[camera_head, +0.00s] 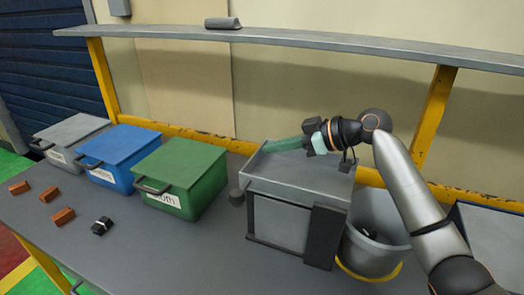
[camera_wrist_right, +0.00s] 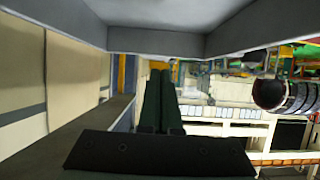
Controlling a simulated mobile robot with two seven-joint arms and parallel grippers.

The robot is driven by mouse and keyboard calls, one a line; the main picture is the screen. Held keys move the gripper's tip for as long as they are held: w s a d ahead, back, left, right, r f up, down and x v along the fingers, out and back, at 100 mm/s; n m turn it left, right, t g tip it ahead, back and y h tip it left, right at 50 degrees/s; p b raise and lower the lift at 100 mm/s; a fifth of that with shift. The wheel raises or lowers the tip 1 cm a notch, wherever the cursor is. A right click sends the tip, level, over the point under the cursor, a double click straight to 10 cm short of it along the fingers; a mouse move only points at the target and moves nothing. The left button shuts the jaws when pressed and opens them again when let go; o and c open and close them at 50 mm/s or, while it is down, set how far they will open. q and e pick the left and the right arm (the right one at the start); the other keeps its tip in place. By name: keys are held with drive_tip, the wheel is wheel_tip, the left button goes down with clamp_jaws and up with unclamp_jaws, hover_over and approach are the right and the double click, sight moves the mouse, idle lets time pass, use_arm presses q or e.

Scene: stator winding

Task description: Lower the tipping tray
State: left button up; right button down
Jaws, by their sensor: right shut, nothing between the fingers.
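The grey tipping tray (camera_head: 300,178) is a shallow open tray with raised rims, on top of a boxy stand (camera_head: 280,222). It looks about level in the head view. My right gripper (camera_head: 270,146) reaches in from the right, over the back part of the tray, its fingers pointing left. The green fingers are shut with nothing between them; they also show in the wrist view (camera_wrist_right: 160,100). Grey panels (camera_wrist_right: 155,42), apparently the tray, fill the top of that view. I cannot tell whether the fingers touch the tray's back rim. My left gripper is out of view.
A grey bucket (camera_head: 372,245) stands right of the stand. Green (camera_head: 190,172), blue (camera_head: 118,150) and grey (camera_head: 72,132) lidded bins stand left. Several brown blocks (camera_head: 51,194) and a black part (camera_head: 101,226) lie on the bench. A shelf (camera_head: 300,38) runs above the back.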

drive_tip(key=v, duration=0.8)
drive_tip(key=shift+b, duration=0.45)
